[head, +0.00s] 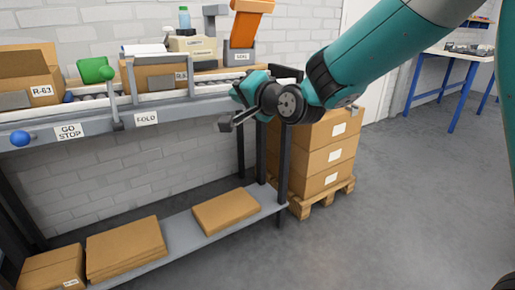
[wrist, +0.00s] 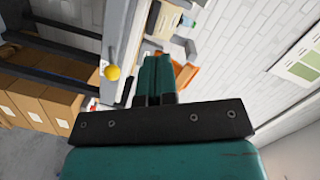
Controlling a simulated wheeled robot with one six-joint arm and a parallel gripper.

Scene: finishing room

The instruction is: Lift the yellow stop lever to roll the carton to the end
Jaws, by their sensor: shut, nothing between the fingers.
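The yellow ball knob (wrist: 112,72) of the stop lever shows in the wrist view, left of my fingers and apart from them in the picture. I cannot make it out in the head view, where my arm covers that end of the conveyor. My gripper (head: 240,94) is at the conveyor's right end, its fingers together and empty; it also shows in the wrist view (wrist: 154,66). A carton marked R-63 (head: 42,94) stands on the rollers at the left. Another carton (head: 150,77) stands behind a grey upright, its label partly covered.
A blue ball knob (head: 20,138) sits beside the GO STOP label (head: 69,132); a HOLD label (head: 146,118) is further right. Stacked boxes (head: 320,155) stand on a pallet. Floor at right is clear.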

